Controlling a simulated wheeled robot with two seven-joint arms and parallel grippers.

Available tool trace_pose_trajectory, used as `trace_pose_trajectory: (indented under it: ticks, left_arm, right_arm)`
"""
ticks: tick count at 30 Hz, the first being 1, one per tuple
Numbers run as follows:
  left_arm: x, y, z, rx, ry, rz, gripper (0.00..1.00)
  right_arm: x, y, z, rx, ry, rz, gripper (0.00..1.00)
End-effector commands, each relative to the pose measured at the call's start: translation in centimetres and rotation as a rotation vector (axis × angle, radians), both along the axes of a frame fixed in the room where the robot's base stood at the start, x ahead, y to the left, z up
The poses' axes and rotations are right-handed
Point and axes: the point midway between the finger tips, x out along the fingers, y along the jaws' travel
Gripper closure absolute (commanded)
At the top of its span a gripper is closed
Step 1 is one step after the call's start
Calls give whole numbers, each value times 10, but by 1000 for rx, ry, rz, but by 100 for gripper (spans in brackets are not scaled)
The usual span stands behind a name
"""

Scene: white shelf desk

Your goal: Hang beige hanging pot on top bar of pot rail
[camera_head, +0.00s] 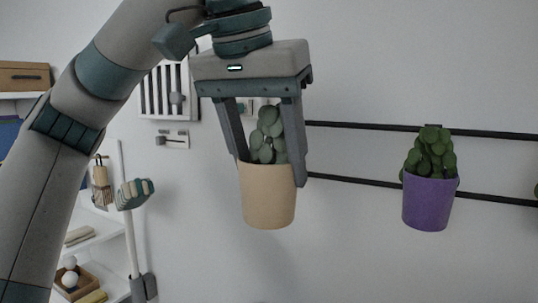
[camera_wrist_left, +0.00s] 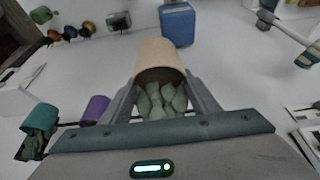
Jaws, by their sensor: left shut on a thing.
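The beige pot (camera_head: 268,195) with a green succulent is held upright between the fingers of my left gripper (camera_head: 270,172), near the middle of the head view. The left wrist view also shows the beige pot (camera_wrist_left: 158,60) between the left gripper's fingers (camera_wrist_left: 162,92). The pot rail has a top bar (camera_head: 375,126) and a lower bar (camera_head: 350,181), both dark, on the white wall. The bars' left ends are hidden behind my gripper and the pot. I cannot tell whether the pot touches the rail. My right gripper is not in view.
A purple pot (camera_head: 430,203) with a plant hangs on the rail to the right. Bar length between the two pots is clear. At the left are a white shelf (camera_head: 88,240), a wall-mounted slatted panel (camera_head: 160,95) and a hanging brush (camera_head: 134,193).

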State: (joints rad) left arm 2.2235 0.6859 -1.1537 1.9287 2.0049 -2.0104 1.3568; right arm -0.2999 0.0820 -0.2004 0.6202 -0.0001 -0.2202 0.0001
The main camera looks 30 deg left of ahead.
Motion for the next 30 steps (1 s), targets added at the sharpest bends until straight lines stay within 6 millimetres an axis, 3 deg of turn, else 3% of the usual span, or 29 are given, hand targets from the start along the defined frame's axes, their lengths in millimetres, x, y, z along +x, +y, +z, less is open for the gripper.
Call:
trace_pose_trajectory:
  ticks: [14, 30]
  left_arm:
    - [5, -1, 1, -1, -1, -1, 80]
    - [37, -2, 1, -1, -2, 1, 80]
  right_arm:
    - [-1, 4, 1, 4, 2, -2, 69]
    - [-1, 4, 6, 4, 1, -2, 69]
